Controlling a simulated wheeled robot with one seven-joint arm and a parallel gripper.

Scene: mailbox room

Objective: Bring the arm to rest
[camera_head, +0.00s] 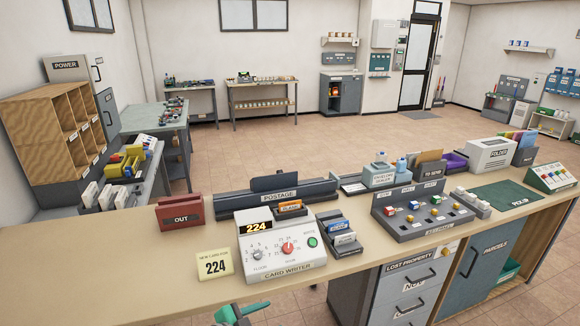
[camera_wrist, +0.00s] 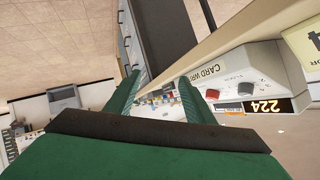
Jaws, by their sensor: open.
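My gripper (camera_head: 238,314) shows at the bottom edge of the head view, in front of the counter's near edge and below the card writer. Its green fingers are spread apart with nothing between them in the wrist view (camera_wrist: 158,98). The card writer (camera_head: 272,262) is a white machine on the counter, its display reading 224. It also shows at the right of the wrist view (camera_wrist: 262,68), tilted by the camera. Most of my arm is out of the head view.
The long counter (camera_head: 160,260) crosses the head view. Drawers (camera_head: 408,290) are below. The floor beyond (camera_head: 300,135) has free room.

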